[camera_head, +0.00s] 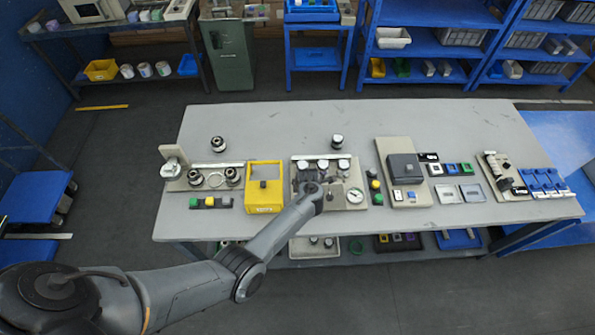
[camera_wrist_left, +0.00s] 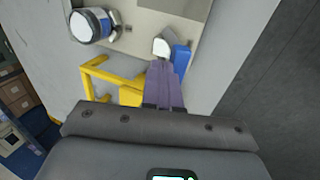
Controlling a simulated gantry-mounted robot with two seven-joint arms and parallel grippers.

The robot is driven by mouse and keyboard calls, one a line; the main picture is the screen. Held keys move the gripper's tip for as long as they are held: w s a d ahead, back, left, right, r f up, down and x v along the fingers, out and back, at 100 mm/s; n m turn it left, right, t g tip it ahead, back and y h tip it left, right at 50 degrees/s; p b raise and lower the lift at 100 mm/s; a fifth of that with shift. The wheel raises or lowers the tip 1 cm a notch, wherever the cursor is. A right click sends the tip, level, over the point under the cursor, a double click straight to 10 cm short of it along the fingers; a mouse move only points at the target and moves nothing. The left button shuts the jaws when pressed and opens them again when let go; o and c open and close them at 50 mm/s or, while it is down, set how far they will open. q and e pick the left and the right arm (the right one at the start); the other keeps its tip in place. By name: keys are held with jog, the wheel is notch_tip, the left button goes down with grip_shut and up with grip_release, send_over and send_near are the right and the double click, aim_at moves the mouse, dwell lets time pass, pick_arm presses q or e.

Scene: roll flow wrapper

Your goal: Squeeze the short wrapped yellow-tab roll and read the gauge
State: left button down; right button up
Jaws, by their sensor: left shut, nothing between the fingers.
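My left gripper (camera_head: 309,182) is over the middle fixture plate, partly hidden by my own arm. In the left wrist view its purple fingers (camera_wrist_left: 164,82) are shut with nothing between them. The tips are beside a blue block (camera_wrist_left: 181,56) and a small white-faced part (camera_wrist_left: 161,46); I cannot tell if they touch. The round dial gauge (camera_head: 354,196) is on the right of the plate, its reading too small to make out. A white round face (camera_wrist_left: 82,27) is at the wrist view's upper left. Several short dark-and-white rolls (camera_head: 323,164) line the plate's back; no yellow tab can be made out.
A yellow box-like guard (camera_head: 264,187) stands left of the plate. Loose rolls (camera_head: 217,143) sit further left and behind (camera_head: 337,141). A dark-topped unit (camera_head: 403,167) stands to the right. The bench's back strip (camera_head: 270,120) is clear.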

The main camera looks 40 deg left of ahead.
pick_arm(q)
jog(key=shift+s+d, duration=0.15)
jog(key=shift+d, duration=0.05)
jog(key=shift+f, duration=0.15)
dwell(0.4)
notch_tip(320, 180, up, 12)
jog(key=p, duration=0.3)
jog(key=shift+s+d, duration=0.25)
jog(key=shift+s, duration=0.05)
dwell(0.5)
